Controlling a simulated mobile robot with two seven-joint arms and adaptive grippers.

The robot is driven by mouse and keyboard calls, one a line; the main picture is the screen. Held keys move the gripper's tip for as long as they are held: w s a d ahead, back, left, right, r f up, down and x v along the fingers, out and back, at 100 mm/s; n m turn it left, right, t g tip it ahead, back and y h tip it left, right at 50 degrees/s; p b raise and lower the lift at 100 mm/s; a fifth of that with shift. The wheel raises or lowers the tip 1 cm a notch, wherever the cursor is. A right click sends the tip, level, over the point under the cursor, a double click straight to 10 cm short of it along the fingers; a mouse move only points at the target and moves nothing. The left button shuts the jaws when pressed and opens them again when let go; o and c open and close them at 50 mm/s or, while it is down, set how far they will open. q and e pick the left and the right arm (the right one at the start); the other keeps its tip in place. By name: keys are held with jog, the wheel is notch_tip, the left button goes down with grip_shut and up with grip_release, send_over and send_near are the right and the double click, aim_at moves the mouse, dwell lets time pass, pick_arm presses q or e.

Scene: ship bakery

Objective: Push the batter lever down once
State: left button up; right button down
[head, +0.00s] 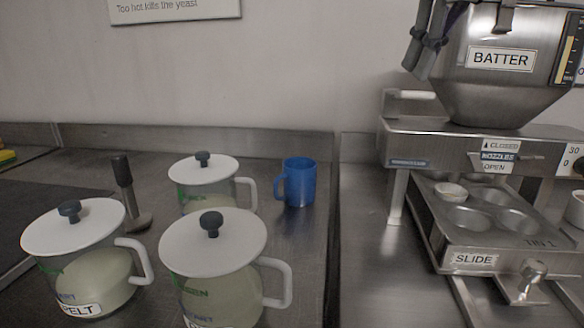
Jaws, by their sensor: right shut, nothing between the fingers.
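The batter machine stands at the right, with a steel hopper (500,80) labelled BATTER above a steel body (440,148). A pale bar (410,95) sits at the left top of the body; I cannot tell whether it is the batter lever. My right gripper (420,62) comes in from the top edge, dark grey and pointing down. It is shut and empty, in front of or beside the hopper's left side and above the pale bar. Whether it touches anything is unclear. My left gripper is out of view.
A muffin tin (478,240) sits under the machine on a slide with a knob (533,270). Three lidded jugs (210,240), a blue mug (299,182) and a dark-handled tool (122,170) stand on the left counter. Bare counter (380,270) lies left of the tin.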

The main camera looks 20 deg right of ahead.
jog(key=shift+r, duration=0.1)
notch_tip(320, 180, up, 6)
jog(key=shift+f, duration=0.1)
dwell(0.3)
dwell(0.4)
